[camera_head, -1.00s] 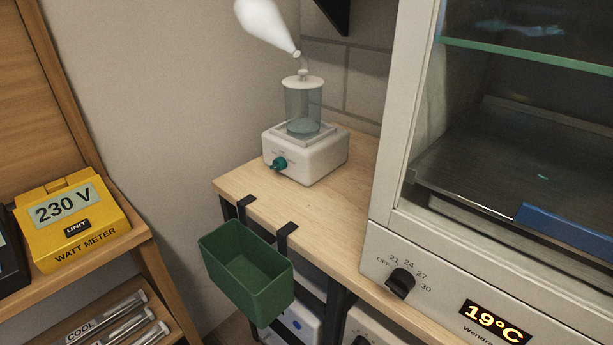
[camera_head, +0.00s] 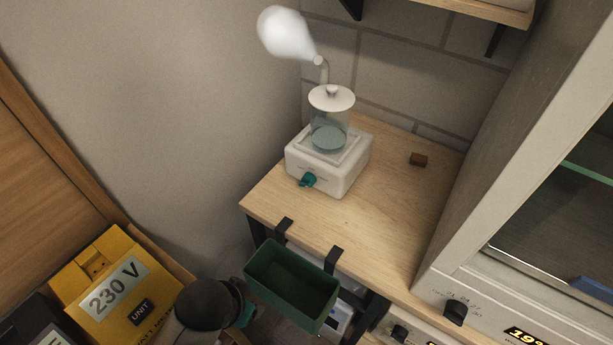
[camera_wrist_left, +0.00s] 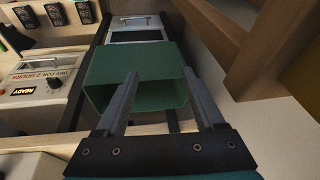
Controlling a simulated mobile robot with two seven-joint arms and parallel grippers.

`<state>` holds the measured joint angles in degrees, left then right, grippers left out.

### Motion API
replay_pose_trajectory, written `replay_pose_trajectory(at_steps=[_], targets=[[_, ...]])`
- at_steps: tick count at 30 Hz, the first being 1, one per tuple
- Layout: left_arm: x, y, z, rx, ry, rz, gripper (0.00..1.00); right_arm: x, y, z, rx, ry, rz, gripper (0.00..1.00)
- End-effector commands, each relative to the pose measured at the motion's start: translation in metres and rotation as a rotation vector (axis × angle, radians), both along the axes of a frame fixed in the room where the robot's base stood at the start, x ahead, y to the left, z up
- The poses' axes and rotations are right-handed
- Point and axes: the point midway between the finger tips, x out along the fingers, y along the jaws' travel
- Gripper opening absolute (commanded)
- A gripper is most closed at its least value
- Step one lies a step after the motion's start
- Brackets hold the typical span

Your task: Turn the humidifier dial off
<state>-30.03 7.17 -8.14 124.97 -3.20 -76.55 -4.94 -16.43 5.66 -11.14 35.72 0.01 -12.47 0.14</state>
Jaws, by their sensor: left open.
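The humidifier (camera_head: 328,165) stands on the wooden bench top, a white base with a clear water cylinder and a white lid. A white plume leaves its spout. Its teal dial (camera_head: 308,180) is on the front face; its exact setting is too small to read. My left arm comes in at the bottom of the head view, below and left of the dial and beside the green bin. My left gripper (camera_wrist_left: 160,73) is open and empty in the left wrist view, with the green bin beyond its fingers. My right gripper is in neither view.
The green bin (camera_head: 290,287) hangs on black hooks from the bench's front edge. A glass-fronted cabinet (camera_head: 505,190) stands at right. A yellow watt meter (camera_head: 112,290) is at lower left. The bench around the humidifier is mostly clear.

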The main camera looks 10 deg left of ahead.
Motion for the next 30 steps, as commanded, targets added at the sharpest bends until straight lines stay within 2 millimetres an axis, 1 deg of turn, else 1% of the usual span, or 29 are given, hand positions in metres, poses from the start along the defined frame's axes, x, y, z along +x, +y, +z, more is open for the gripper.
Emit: replay_pose_trajectory(at_steps=[1, 3, 5, 10, 12, 14, 15, 17, 18, 20, 21, 23, 24, 27, 28, 30], targets=[[0.003, 0.004, 0.035, 0.059, -0.03, -0.069, 0.7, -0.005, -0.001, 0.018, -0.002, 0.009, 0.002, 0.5], [0.01, 0.013, 0.052, 0.172, -0.06, -0.193, 0.7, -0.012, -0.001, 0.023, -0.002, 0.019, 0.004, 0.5], [0.018, 0.02, 0.06, 0.279, -0.082, -0.309, 0.7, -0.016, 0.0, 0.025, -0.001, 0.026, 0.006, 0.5], [0.046, 0.038, 0.075, 0.649, -0.112, -0.695, 0.7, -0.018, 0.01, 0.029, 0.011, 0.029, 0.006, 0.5], [0.058, 0.041, 0.08, 0.821, -0.103, -0.874, 0.7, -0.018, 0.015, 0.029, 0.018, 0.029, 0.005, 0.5], [0.069, 0.041, 0.084, 0.977, -0.087, -1.033, 0.7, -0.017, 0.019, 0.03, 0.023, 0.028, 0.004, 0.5], [0.077, 0.04, 0.086, 1.083, -0.071, -1.142, 0.7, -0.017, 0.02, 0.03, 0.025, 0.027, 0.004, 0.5], [0.087, 0.036, 0.089, 1.245, -0.037, -1.306, 0.7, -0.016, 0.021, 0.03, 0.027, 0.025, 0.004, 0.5], [0.093, 0.032, 0.09, 1.355, -0.012, -1.416, 0.7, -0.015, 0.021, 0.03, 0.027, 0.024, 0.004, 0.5], [0.102, 0.023, 0.092, 1.523, 0.036, -1.581, 0.7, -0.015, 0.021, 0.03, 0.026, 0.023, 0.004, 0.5], [0.107, 0.016, 0.093, 1.636, 0.075, -1.691, 0.7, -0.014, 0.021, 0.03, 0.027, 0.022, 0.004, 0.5], [0.114, 0.004, 0.093, 1.808, 0.14, -1.849, 0.7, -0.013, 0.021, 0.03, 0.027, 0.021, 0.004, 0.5], [0.118, -0.005, 0.093, 1.921, 0.186, -1.948, 0.7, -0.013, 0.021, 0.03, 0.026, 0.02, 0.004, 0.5], [0.123, -0.028, 0.09, 2.181, 0.308, -2.161, 0.7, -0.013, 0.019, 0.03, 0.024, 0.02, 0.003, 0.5], [0.124, -0.034, 0.089, -2.204, -0.337, 2.166, 0.7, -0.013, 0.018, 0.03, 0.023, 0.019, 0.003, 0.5], [0.125, -0.047, 0.085, -2.092, -0.369, 2.017, 0.7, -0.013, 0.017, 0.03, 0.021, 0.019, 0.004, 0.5]])
